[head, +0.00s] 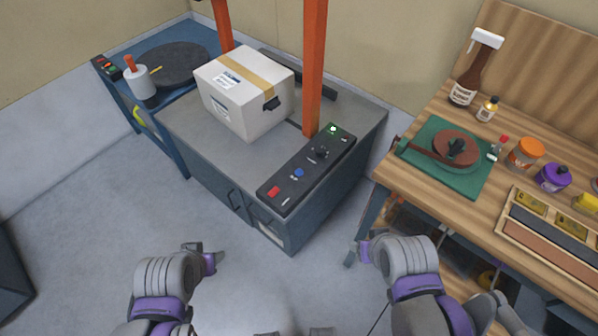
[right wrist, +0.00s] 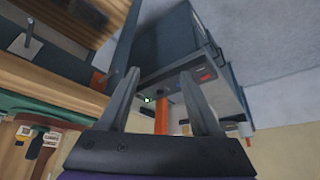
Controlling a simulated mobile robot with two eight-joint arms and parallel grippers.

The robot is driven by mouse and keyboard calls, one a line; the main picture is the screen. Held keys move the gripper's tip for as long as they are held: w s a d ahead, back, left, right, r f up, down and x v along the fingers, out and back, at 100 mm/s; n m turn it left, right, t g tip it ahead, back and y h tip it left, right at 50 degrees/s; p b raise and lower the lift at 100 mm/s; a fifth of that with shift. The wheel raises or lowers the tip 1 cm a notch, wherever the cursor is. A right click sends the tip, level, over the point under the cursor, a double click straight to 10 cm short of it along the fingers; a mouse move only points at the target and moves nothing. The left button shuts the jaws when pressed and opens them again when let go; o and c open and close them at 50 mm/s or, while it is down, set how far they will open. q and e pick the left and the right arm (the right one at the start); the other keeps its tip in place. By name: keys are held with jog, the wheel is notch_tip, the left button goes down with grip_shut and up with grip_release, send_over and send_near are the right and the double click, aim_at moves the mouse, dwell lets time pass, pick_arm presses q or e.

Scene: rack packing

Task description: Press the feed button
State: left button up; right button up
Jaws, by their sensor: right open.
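The dark control panel (head: 306,168) lies along the right side of the grey machine top. It carries a green-lit button (head: 333,128), a black knob (head: 321,152), a blue button (head: 298,172) and a red button (head: 273,191); their labels are too small to read. My right gripper (head: 357,254) is open and empty, in front of the machine, apart from the panel. In the right wrist view its spread fingers (right wrist: 157,80) show, with the red button (right wrist: 204,79) and green light (right wrist: 147,100) beyond. My left gripper (head: 207,254) is low over the floor, touching nothing; its opening is unclear.
A taped white box (head: 245,98) sits on the machine, beside orange posts (head: 314,70). At right is a wooden workbench (head: 408,172) with a green mat (head: 425,170), bottles, jars and a tray. Floor is clear between the machine and my arms.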

grip_shut()
dwell(1.4)
